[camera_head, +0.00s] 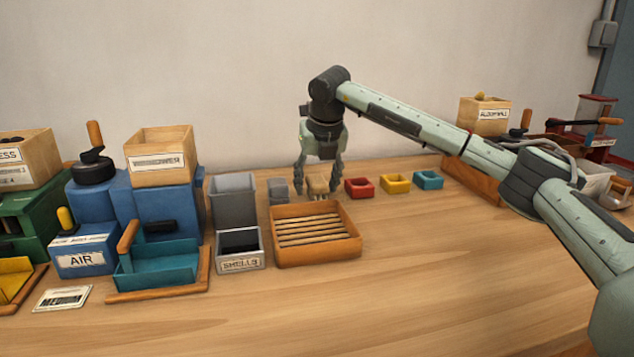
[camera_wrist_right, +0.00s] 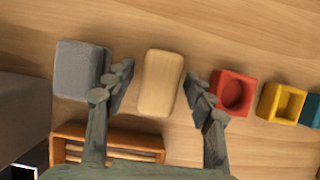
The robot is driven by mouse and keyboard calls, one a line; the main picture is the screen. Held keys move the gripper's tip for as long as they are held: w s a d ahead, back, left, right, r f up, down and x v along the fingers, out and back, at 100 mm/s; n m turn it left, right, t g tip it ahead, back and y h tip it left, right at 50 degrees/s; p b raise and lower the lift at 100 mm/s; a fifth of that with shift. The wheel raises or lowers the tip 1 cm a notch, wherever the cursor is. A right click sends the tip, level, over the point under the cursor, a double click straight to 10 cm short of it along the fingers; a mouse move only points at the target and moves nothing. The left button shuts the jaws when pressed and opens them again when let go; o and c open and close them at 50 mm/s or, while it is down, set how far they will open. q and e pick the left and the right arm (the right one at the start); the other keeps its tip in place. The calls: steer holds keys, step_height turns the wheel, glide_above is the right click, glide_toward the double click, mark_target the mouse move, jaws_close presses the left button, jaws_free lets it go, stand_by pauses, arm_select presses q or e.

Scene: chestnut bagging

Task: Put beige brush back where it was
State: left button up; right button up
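The beige brush (camera_head: 318,184) stands on the table behind the slatted wooden tray, between a grey block and a red holder. In the right wrist view the beige brush (camera_wrist_right: 160,83) lies between the spread fingers, with a gap on each side. My right gripper (camera_head: 319,185) points down over it and is open; its fingers also show in the right wrist view (camera_wrist_right: 160,88). The grey block (camera_head: 278,190) is just left of the brush, and the red holder (camera_head: 359,187) just right. My left gripper is not in view.
The slatted tray (camera_head: 316,259) sits in front of the brush. Yellow (camera_head: 396,183) and teal (camera_head: 428,180) holders continue the row rightward. A grey bin (camera_head: 233,202) and the shells box (camera_head: 240,265) stand left. The front middle of the table is clear.

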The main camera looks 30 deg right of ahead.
steer(key=shift+r, duration=0.25)
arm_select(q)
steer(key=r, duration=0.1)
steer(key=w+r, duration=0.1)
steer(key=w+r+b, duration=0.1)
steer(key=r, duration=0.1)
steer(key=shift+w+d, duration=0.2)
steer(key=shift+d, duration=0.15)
arm_select(e)
steer(key=v, duration=1.1)
steer(key=shift+s+r, duration=0.2)
steer(key=shift+r, duration=0.15)
